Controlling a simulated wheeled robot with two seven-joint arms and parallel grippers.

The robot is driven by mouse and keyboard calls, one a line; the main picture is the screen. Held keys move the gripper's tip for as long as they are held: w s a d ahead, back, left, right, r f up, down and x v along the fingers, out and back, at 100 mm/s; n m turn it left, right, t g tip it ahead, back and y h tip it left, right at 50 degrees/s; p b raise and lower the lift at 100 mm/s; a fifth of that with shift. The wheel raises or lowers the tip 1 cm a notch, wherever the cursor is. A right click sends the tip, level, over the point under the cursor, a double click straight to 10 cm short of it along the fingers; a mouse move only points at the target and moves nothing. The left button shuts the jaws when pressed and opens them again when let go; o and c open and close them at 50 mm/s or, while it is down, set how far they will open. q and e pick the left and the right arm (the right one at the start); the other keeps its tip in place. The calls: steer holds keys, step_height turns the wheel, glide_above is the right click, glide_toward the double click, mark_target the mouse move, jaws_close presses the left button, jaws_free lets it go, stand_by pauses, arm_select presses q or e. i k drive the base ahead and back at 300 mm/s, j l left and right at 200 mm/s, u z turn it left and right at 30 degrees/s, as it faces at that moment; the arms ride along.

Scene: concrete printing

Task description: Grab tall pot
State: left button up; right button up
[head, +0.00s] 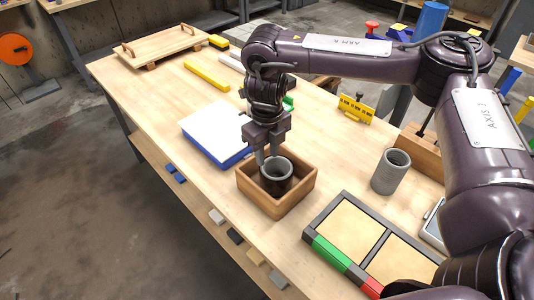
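A grey cylindrical pot (390,172) stands upright on the table, right of a wooden box. A second round pot (276,178), with a grey rim and dark lower side, is in the open wooden box (282,208); its base is hidden by the box wall. I cannot tell which pot is taller. My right gripper (266,158) points down over the box, its fingertips at the far rim of the pot in it. Whether the fingers are closed on that rim is unclear. My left gripper is out of view.
A framed tray (347,232) with two tan panels and green and red edge pieces lies at the front right. A white-topped blue block (216,132) is left of the box. A yellow stand (355,108) and a wooden tray (160,46) are farther back.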

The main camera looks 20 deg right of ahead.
mark_target(394, 165)
steer(key=k+j, duration=0.3)
steer(key=k, duration=0.15)
steer(key=k+j, duration=0.3)
steer(key=k, duration=0.15)
